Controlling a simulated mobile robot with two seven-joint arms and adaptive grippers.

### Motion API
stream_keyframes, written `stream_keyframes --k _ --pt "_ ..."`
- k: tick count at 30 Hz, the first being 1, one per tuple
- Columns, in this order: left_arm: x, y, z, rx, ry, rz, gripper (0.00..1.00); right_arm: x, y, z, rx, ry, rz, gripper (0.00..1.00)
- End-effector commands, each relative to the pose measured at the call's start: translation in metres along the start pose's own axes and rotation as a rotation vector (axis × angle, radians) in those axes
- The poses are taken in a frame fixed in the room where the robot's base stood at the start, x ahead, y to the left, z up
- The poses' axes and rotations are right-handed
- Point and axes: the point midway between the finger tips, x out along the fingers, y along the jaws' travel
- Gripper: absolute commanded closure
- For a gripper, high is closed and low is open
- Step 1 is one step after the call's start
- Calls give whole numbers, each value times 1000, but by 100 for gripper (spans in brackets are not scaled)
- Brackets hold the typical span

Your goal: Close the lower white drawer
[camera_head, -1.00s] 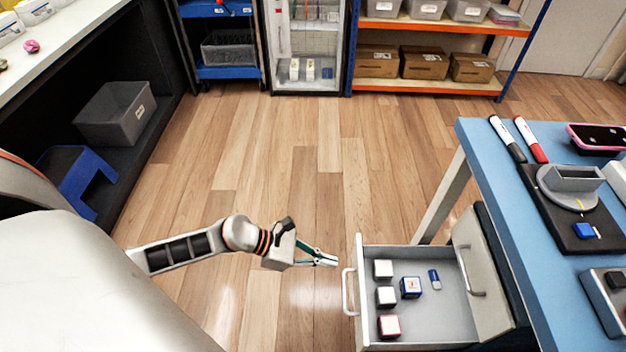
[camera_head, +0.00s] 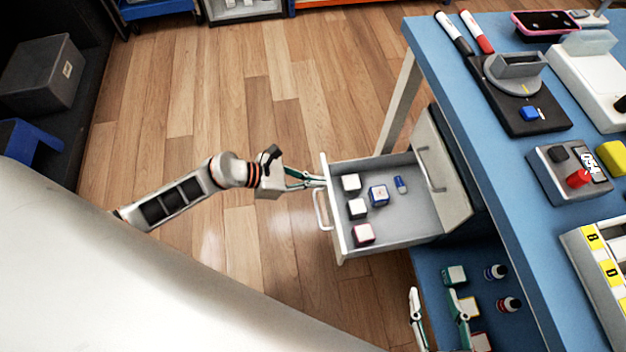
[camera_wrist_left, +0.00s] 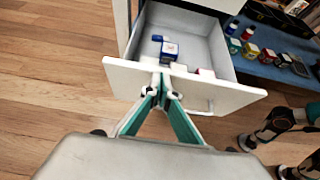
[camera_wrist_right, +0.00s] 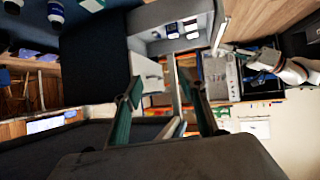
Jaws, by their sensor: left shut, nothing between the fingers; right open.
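The lower white drawer (camera_head: 337,212) is pulled open, with its front and handle (camera_head: 319,210) facing left. Several small boxes and a small blue item lie in it. Another closed white drawer front (camera_head: 440,175) is above it. My left gripper (camera_head: 322,182) is shut and empty, its tips at the drawer front beside the handle. In the left wrist view the tips (camera_wrist_left: 160,84) meet the upper edge of the drawer front (camera_wrist_left: 185,88); whether they press on it I cannot tell. My right gripper (camera_head: 436,305) is open and empty, low at the bottom of the head view.
The blue table (camera_head: 500,160) carries markers, a phone, a black stand and a grey button box. A lower blue shelf (camera_head: 435,268) holds small boxes and bottles near my right gripper.

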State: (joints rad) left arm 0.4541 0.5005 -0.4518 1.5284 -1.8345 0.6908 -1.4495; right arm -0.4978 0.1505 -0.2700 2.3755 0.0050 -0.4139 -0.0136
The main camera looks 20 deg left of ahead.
Motion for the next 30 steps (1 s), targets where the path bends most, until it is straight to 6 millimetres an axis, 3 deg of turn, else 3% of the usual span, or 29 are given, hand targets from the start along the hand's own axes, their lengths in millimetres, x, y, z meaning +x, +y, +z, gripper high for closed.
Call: stream_keyframes --k 8,21,30 --pt "42 1 29 3 -4 0 100 -1 4 2 -14 -9 6 59" --pt "141 -1 80 1 0 -2 100 -4 3 16 -20 -37 2 59" --pt "182 -1 103 -1 1 -2 100 1 -2 4 -4 -7 -6 59"
